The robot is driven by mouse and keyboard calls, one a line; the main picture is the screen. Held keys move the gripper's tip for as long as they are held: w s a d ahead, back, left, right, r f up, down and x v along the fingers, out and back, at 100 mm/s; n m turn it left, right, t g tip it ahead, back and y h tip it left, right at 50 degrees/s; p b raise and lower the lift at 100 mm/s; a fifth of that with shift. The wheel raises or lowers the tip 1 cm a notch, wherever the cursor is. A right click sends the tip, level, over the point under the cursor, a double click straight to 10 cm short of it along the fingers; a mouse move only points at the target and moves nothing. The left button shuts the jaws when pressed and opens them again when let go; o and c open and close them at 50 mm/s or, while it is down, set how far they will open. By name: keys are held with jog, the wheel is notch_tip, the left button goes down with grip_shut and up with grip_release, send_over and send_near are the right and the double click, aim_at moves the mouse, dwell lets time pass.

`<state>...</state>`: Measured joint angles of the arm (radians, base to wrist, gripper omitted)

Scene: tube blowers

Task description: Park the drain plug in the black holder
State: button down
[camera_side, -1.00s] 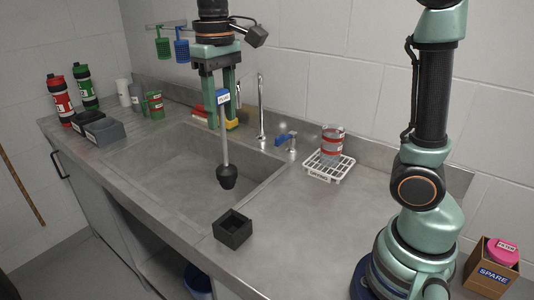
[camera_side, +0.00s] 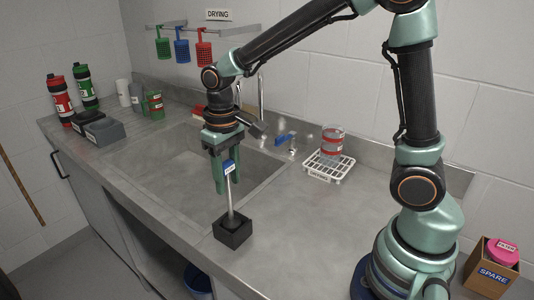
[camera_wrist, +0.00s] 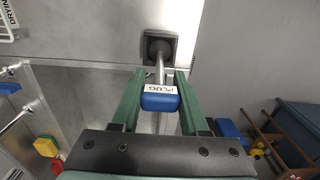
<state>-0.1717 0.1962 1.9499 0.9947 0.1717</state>
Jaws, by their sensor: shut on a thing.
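The drain plug is a grey rod (camera_side: 230,203) with a blue labelled grip (camera_side: 229,168) on top. My gripper (camera_side: 222,178) is shut on this grip, above the black holder (camera_side: 233,232). The rod stands nearly upright and its lower end goes down into the holder; the black bulb is hidden by the holder walls in the side view. In the wrist view the blue grip (camera_wrist: 160,100) sits between the green fingers, and the rod runs to a dark round bulb inside the square holder (camera_wrist: 175,40). Whether the bulb touches the holder floor cannot be told.
The sink basin (camera_side: 170,172) lies behind and left of the holder. A white drying rack (camera_side: 328,168) with a red-banded jar (camera_side: 332,140) stands at the right, near the blue-handled tap. Bare counter (camera_side: 310,220) lies right of the holder.

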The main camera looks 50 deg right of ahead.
jog(key=shift+f, duration=0.1)
jog(key=shift+c, duration=2.1)
grip_release()
notch_tip(320, 180, up, 11)
jog(key=shift+r, duration=0.2)
jog(key=shift+s+d+r, duration=0.1)
jog(key=shift+r, duration=0.35)
jog(key=s+d+f+t, duration=0.2)
jog(key=s+d+t, duration=0.3)
jog(key=s, duration=0.3)
jog(key=shift+s+d+f+t, duration=0.3)
jog(key=shift+s+d, duration=0.1)
jog(key=shift+d, duration=0.25)
